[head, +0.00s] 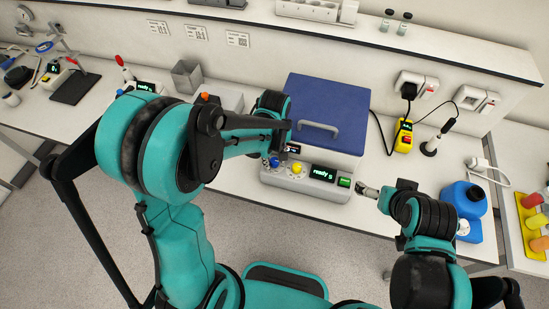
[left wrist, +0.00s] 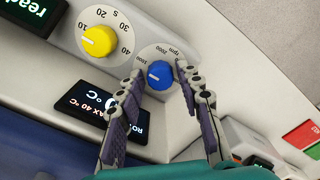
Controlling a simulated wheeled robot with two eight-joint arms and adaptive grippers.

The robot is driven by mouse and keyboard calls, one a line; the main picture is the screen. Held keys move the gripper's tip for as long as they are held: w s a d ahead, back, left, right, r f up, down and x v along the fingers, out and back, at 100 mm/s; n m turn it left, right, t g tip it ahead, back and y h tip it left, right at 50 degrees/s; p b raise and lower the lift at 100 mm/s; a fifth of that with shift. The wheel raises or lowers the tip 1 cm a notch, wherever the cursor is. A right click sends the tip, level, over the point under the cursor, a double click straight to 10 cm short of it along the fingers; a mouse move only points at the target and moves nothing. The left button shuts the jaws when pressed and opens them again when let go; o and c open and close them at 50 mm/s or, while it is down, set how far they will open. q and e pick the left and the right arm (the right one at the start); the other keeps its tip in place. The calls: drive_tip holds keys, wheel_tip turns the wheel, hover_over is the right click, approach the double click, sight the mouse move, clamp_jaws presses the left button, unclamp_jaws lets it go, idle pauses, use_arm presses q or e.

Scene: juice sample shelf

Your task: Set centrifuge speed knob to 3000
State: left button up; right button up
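The centrifuge (head: 318,108) has a blue lid with a grey handle and a pale front panel. Its blue speed knob (left wrist: 160,74) has a white pointer mark facing left in the left wrist view; the small dial numbers beside it are hard to read. The knob also shows in the head view (head: 274,162). My left gripper (left wrist: 163,76) is open, its fingertips on either side of the blue knob with small gaps. My right gripper (head: 367,190) is right of the centrifuge's front, apart from it; its finger opening is unclear.
A yellow knob (left wrist: 99,40) with its own dial sits beside the blue one. A display (head: 324,173) reading "ready" and a green button (head: 344,182) are on the panel.

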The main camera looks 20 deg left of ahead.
use_arm(q)
clamp_jaws()
drive_tip(key=shift+m, duration=0.3)
drive_tip(key=m+b, duration=0.1)
drive_tip(key=m, duration=0.2)
drive_tip(key=shift+m, duration=0.3)
drive_tip(key=m+b, duration=0.1)
drive_tip(key=m, duration=0.4)
drive_tip(key=m+b, duration=0.1)
drive_tip(key=m, duration=0.5)
drive_tip(key=shift+m, duration=0.4)
drive_tip(key=m, duration=0.6)
drive_tip(key=shift+b, duration=0.35)
